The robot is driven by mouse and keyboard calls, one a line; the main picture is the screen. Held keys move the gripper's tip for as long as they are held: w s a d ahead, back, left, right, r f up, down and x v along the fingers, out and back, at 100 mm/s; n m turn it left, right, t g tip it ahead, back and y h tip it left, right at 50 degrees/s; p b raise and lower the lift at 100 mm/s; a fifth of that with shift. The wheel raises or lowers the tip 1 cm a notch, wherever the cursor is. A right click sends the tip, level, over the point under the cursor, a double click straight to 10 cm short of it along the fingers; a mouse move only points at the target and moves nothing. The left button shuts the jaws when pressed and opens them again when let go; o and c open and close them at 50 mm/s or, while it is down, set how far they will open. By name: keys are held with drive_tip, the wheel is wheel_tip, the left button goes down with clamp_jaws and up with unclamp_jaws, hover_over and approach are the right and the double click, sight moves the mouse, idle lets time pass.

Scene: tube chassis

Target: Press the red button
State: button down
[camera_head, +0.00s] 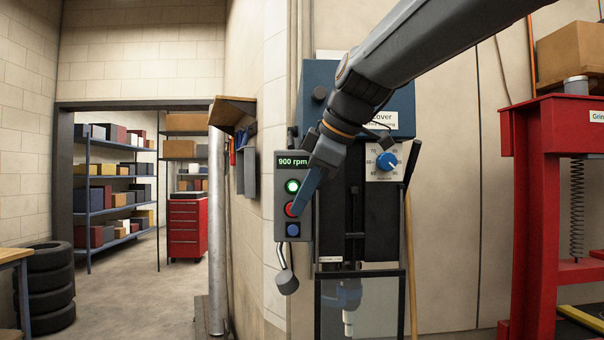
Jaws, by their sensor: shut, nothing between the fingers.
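A grey control box (281,169) is fixed to the wall beside a blue and black machine. Its display reads "900 rpm", with a lit green button (292,186) below it. The red button (290,209) is under the green one, partly hidden by my gripper. A blue button (293,230) is lowest. My gripper (299,207) is shut and empty, pointing down and left, with its tips over the right side of the red button in the picture. I cannot tell whether the tips touch it.
A blue dial (386,161) sits on the machine to the right, above a clear guard (362,306). A red press frame (545,200) stands at the right. Stacked tyres (50,288) and a doorway to shelves are at the left, with open floor there.

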sight(293, 195)
drive_tip(key=w, duration=0.1)
drive_tip(key=w+p, duration=0.1)
drive_tip(key=w, duration=0.2)
drive_tip(key=shift+w+f+p, duration=0.15)
drive_tip(key=shift+f+p, duration=0.15)
drive_tip(key=shift+p, duration=0.1)
